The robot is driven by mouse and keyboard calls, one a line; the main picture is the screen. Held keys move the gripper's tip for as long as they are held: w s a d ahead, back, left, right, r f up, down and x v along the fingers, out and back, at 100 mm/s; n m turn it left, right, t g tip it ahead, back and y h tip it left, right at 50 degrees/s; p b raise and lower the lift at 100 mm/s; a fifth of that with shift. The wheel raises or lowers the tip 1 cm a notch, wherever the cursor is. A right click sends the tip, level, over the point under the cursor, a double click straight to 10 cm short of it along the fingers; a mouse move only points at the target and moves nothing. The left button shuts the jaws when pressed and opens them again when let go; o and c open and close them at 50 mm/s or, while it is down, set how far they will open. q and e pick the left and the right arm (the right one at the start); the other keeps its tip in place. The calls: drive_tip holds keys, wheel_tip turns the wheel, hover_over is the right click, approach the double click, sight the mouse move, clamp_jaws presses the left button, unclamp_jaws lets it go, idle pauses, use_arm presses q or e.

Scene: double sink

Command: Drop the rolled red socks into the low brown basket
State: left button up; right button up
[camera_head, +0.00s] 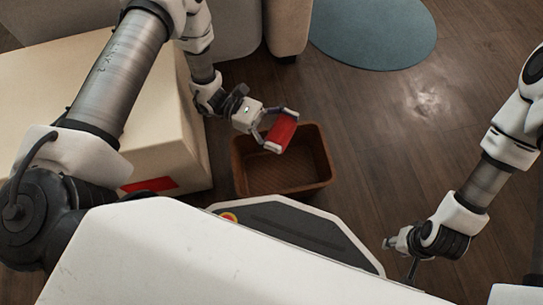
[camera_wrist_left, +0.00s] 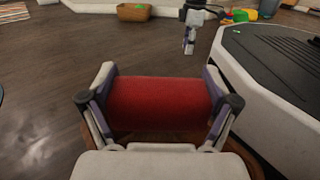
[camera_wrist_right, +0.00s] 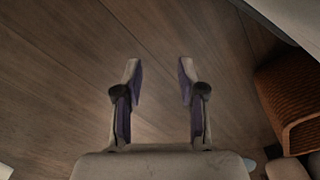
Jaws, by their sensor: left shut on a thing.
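The rolled red socks (camera_head: 281,133) are a red cylinder in my left gripper (camera_head: 279,130). In the left wrist view the red roll (camera_wrist_left: 162,103) spans between the two fingers, which are shut on its ends. The low brown basket (camera_head: 257,181) stands on the floor, and the socks are above its opening in the head view. The basket is mostly hidden behind the roll in the left wrist view. My right gripper (camera_wrist_right: 160,72) is open and empty over bare floor. The basket also shows at the right edge of the right wrist view (camera_wrist_right: 292,95).
A cream box-like piece (camera_head: 160,140) with a red patch stands left of the basket. A blue round rug (camera_head: 375,30) lies at the back, beside beige furniture (camera_head: 287,22). Another brown basket (camera_wrist_left: 133,12) stands far off in the left wrist view. The floor right of the basket is clear.

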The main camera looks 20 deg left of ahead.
use_arm(q)
wheel_tip(320, 180, down, 5)
drive_tip(key=b, duration=0.3)
drive_tip(key=shift+b, duration=0.35)
drive_tip(key=shift+f, duration=0.25)
drive_tip(key=shift+r, duration=0.1)
drive_tip(key=o, duration=0.8)
drive_tip(key=shift+o, duration=0.2)
drive_tip(key=shift+r, duration=0.1)
wheel_tip(320, 180, up, 10)
drive_tip(key=shift+d+f, duration=0.1)
